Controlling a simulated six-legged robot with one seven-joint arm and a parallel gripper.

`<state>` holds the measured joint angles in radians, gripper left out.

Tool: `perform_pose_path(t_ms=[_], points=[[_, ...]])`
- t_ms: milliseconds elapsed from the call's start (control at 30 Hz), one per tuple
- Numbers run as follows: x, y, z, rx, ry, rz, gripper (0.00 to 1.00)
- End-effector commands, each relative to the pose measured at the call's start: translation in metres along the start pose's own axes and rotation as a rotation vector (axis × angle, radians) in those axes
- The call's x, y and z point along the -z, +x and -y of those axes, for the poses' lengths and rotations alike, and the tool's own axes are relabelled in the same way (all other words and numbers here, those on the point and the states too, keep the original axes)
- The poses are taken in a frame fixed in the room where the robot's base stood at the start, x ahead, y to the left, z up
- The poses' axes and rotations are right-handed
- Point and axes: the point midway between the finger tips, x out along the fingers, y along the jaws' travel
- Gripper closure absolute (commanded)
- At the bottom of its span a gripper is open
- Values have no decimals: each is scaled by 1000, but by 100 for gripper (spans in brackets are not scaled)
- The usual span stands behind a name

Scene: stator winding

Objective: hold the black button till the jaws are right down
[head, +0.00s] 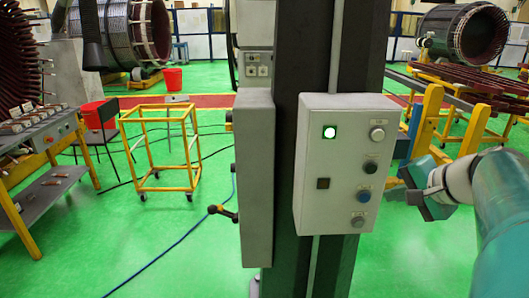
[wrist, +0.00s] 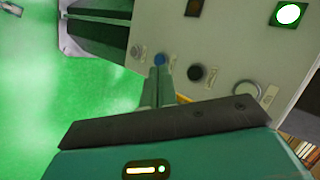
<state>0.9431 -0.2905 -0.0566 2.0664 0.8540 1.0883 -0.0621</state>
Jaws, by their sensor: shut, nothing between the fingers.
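The black button (head: 370,167) is on the front of a light grey control box, below the pale round button and above the blue one. It also shows in the wrist view (wrist: 196,73), just right of my fingertips. My gripper (wrist: 162,75) is shut and empty. I cannot make out the jaws.
The control box (head: 308,215) is mounted on a dark column (head: 286,150). A green lamp (head: 329,132) is lit, with a pale button (head: 378,134) beside it. A yellow frame cart (head: 160,147) stands left. A yellow stand (head: 425,115) is behind my arm.

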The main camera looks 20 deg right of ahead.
Motion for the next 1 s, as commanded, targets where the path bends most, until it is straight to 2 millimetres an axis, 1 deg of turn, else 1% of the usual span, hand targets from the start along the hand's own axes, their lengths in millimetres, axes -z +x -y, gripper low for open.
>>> perform_pose_path(t_ms=[300,500,700,1000], points=[[23,31,22,-1,0,2,100],[35,47,33,0,-1,3,100],[39,53,38,0,0,1,100],[39,53,38,0,0,0,100]])
